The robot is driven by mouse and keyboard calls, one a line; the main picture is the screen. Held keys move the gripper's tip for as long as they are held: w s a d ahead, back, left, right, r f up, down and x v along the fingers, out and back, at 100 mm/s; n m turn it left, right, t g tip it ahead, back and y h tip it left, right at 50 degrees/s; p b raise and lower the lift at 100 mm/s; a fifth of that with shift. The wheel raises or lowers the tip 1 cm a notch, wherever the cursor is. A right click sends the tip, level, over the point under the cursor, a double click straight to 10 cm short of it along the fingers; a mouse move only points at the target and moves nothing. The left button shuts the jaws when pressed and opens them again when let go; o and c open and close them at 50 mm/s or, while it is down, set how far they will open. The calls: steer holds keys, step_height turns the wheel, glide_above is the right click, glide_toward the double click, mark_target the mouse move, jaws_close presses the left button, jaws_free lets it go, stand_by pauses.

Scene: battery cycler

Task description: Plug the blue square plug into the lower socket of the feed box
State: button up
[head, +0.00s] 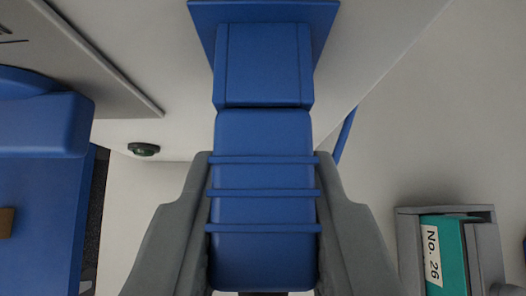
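My gripper (265,170) has its two grey fingers closed on the sides of the blue square plug (263,210), a ribbed block in the middle of the head view. The plug's front end meets a blue squarish housing (263,65) with a wide blue flange (205,14) at the top edge of the view. The two line up and no gap shows between them. How deep the plug sits is hidden. The flange is against the pale face of the box (390,25). Whether this is the lower socket cannot be told from this view.
A large blue part (45,130) stands at the left beside a grey panel (90,75). A dark green knob (143,149) is left of the plug. A thin blue strip (345,135) shows at the right. A grey holder (410,250) with a teal "No. 26" block (450,255) is lower right.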

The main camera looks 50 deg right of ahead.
steer(key=shift+a, duration=0.15)
steer(key=shift+s+a, duration=0.9)
steer(key=shift+a, duration=0.15)
steer(key=shift+s+a, duration=0.85)
steer(key=shift+a, duration=0.2)
steer(key=a+f, duration=0.1)
steer(key=f, duration=0.3)
steer(key=s+f, duration=0.1)
steer(key=f, duration=0.4)
steer(key=s+a+f, duration=0.1)
steer(key=f, duration=0.3)
steer(key=shift+a+f, duration=0.25)
steer(key=shift+a, duration=0.1)
steer(key=shift+w+d, duration=0.9)
steer(key=shift+d, duration=0.3)
steer(key=shift+w+d, duration=0.9)
steer(key=shift+d, duration=0.25)
steer(key=shift+w+d, duration=0.55)
steer(key=shift+d, duration=0.2)
stand_by(1.0)
